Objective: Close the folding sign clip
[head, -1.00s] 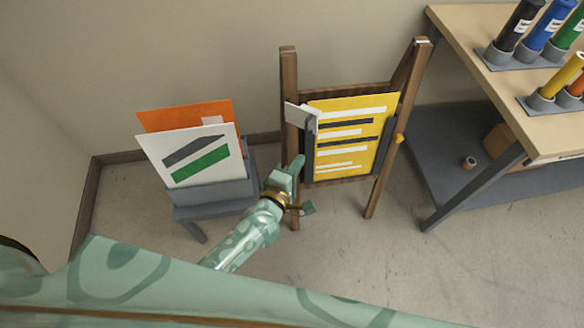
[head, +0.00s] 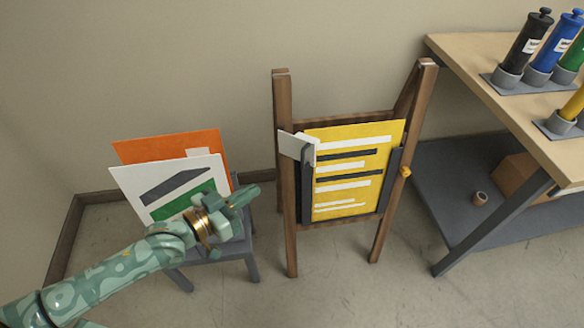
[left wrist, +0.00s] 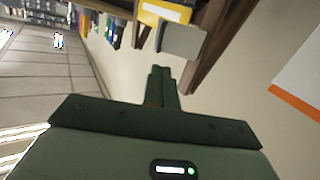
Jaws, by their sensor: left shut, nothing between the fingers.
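The folding sign (head: 284,210) is a wooden stand holding a yellow sheet (head: 350,165) with dark and white bars. A dark rail (head: 306,185) edges the sheet on its left. The light grey clip flap (head: 297,147) at the top of this rail sticks out leftward, across the stand's left leg; it looks open. My left gripper (head: 250,193) is shut and empty, left of the stand, lower than the flap and apart from it. In the left wrist view the shut fingers (left wrist: 161,80) point toward the grey flap (left wrist: 183,42), with the yellow sheet beyond. My right gripper is out of view.
A grey stand (head: 245,252) with an orange board (head: 170,147) and a white board (head: 135,185) is behind and beside my left gripper. Floor in front of the sign is clear.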

